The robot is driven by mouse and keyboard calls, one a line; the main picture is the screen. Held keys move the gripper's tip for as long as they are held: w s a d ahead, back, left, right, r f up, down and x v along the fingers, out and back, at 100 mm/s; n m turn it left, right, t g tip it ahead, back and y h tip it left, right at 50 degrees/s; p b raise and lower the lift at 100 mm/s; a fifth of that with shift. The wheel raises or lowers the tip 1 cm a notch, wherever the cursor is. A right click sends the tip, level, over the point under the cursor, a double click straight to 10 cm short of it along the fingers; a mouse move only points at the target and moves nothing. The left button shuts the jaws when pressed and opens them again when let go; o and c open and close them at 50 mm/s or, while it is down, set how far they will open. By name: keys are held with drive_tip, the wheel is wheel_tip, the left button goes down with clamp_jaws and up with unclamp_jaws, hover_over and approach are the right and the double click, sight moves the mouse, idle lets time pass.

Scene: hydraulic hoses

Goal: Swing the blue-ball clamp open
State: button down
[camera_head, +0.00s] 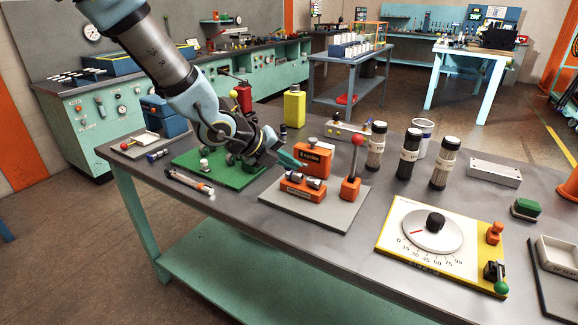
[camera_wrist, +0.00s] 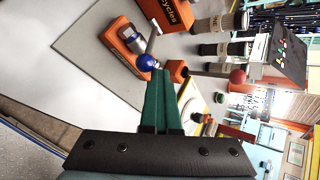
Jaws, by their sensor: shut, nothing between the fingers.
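In the wrist view a blue ball (camera_wrist: 148,62) sits at the end of a clamp arm by an orange block (camera_wrist: 128,45) with a silver cylinder. The orange block (camera_head: 302,190) also shows in the head view on a grey plate (camera_head: 330,217), but I cannot make out the blue ball there. My gripper (camera_wrist: 161,75) is shut and empty, its green fingertips just beside the blue ball; I cannot tell whether they touch it. In the head view my gripper (camera_head: 302,164) is low over the plate's left back part, beside the orange "cycles" box (camera_head: 318,158).
A red-ball lever (camera_head: 357,142) on an orange base stands right of the block; it also shows in the wrist view (camera_wrist: 238,76). Black-capped bottles (camera_head: 408,155) stand behind. A yellow dial board (camera_head: 391,240) lies to the right, a green board (camera_head: 225,178) under my arm.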

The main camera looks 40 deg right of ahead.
drive_tip(key=w+d+r+p, duration=0.1)
drive_tip(key=d+r+p, duration=0.1)
drive_tip(key=d+r, duration=0.2)
drive_tip(key=shift+w+d+p, duration=0.2)
drive_tip(key=shift+d+p, duration=0.05)
drive_tip(key=shift+p, duration=0.15)
idle(0.4)
drive_tip(key=shift+r, duration=0.2)
